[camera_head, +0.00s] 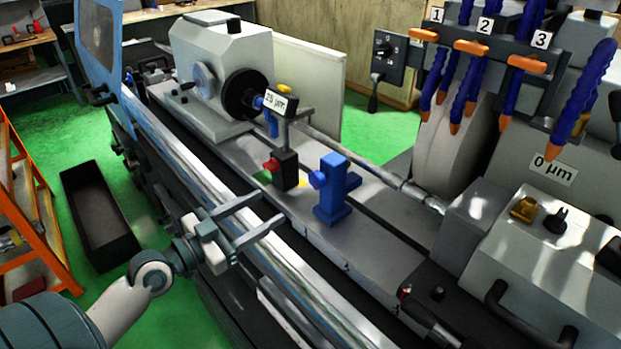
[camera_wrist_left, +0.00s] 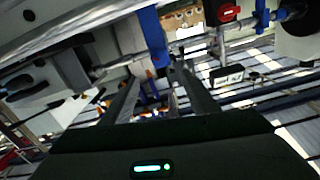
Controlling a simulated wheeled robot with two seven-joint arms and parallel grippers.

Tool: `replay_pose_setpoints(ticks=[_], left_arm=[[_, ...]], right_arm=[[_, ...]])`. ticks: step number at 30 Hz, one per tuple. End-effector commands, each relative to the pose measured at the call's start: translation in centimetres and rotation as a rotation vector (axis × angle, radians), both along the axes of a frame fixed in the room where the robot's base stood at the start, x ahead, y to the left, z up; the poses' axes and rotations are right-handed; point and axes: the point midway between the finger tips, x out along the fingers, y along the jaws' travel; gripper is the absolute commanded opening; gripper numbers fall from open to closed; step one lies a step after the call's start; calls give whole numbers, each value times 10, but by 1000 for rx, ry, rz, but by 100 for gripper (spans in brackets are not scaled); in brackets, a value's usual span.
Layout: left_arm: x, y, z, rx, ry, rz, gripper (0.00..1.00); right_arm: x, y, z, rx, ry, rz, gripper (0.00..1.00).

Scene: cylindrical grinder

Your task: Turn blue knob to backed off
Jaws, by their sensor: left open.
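The blue knob (camera_head: 318,180) is on the side of a blue stand (camera_head: 335,200) that stands upright on the grinder's bed. In the left wrist view, the blue stand (camera_wrist_left: 153,40) shows as a blue post beyond the fingertips; I cannot make out the knob there. My left gripper (camera_head: 272,207) is open and empty, left of the blue stand and apart from it. Its two fingers also show in the left wrist view (camera_wrist_left: 158,76). My right gripper is not in view.
A dark block with a red knob (camera_head: 271,164) stands just left of the blue stand, below a "25 µm" sign (camera_head: 281,102). A long rail (camera_head: 270,260) runs along the machine's front under my left gripper. Blue hoses with orange nozzles (camera_head: 455,127) hang at upper right.

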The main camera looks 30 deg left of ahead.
Motion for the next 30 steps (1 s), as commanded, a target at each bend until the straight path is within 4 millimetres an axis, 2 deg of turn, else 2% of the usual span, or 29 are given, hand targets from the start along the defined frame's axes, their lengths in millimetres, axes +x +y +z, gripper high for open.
replay_pose_setpoints(ticks=[1, 11, 24, 30], left_arm=[[7, -2, 4, -3, -3, 1, 54], [49, -17, 4, -4, -1, 2, 54], [113, -39, 4, -4, -1, 2, 54], [130, -45, 1, -2, 1, 1, 54]], right_arm=[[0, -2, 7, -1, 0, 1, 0], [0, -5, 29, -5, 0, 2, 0], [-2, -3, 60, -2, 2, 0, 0], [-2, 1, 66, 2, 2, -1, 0]])
